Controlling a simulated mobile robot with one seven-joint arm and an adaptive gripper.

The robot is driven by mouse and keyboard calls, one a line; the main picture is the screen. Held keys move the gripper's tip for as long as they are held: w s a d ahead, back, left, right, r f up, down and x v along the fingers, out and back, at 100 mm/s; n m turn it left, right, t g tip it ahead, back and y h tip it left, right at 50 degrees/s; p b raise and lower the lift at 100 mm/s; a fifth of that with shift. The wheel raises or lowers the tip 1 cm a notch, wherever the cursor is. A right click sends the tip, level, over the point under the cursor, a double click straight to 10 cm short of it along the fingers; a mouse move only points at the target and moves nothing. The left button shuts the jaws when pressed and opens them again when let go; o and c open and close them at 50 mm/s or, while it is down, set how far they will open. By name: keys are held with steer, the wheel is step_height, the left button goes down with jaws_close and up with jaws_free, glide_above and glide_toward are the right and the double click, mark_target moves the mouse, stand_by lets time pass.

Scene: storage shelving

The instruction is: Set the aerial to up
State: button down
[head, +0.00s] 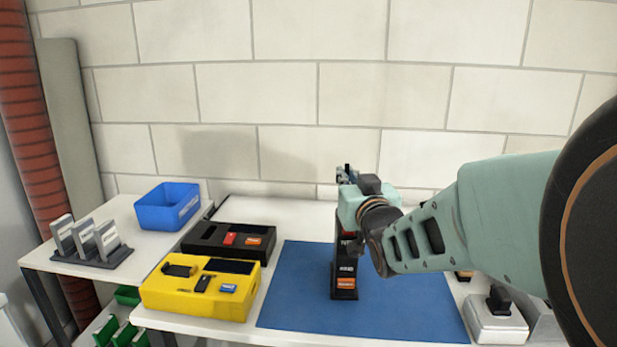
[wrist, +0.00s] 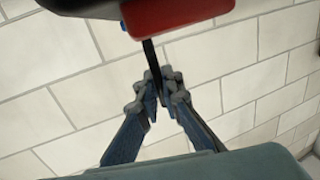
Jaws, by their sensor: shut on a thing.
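A dark upright device (head: 345,275) with orange and dark labels on its front stands on the blue mat (head: 290,290). In the wrist view the end of a black and red body (wrist: 180,15) shows at the top, with a thin black aerial (wrist: 150,55) coming from it. My gripper (wrist: 162,92) is shut on the aerial, whose tip lies between the fingertips. In the head view my gripper (head: 345,172) is above the device, and my wrist hides the device's upper part and most of the aerial. I cannot tell the aerial's exact angle from the head view.
Left of the mat are a yellow tray (head: 160,297) with small parts, a black tray (head: 210,250) with red and orange pieces, and a blue bin (head: 160,208). A grey charger-like block (head: 490,325) is at right. The mat's left part is clear.

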steer(key=shift+f, duration=0.25)
steer(key=c, duration=2.1)
jaws_free()
steer(key=shift+r, duration=0.1)
steer(key=shift+r, duration=0.15)
steer(key=shift+w+r+p, duration=0.1)
steer(key=shift+p, duration=0.45)
